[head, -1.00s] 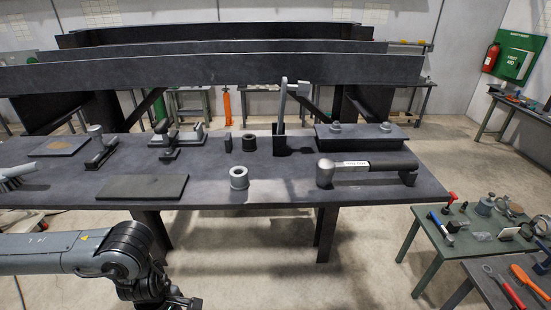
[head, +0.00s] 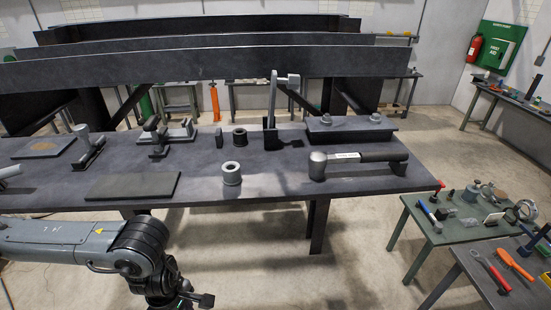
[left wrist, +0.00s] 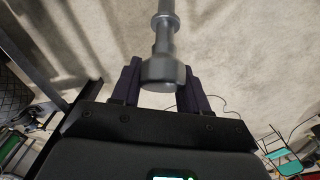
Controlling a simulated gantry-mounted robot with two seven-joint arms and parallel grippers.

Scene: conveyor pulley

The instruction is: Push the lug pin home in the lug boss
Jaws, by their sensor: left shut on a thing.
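My left gripper (left wrist: 160,88) is shut on a grey, stepped round pin (left wrist: 162,45), which looks like the lug pin. Its wide end sits between the dark fingers and its narrow shaft points away, over bare floor. In the head view my left gripper is mostly cut off at the bottom edge, in front of the table. An upright grey bracket (head: 271,105) with a short horizontal round piece (head: 289,80) at its top stands at the back of the table. I cannot tell for sure whether this is the lug boss. My right gripper is not in view.
The dark table (head: 270,188) carries a grey ring (head: 231,173), a dark ring (head: 240,137), a hammer-like tool (head: 365,157), a flat plate (head: 133,186) and several fixtures. Long dark beams (head: 210,63) run behind. A green side table (head: 445,225) with tools stands at right.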

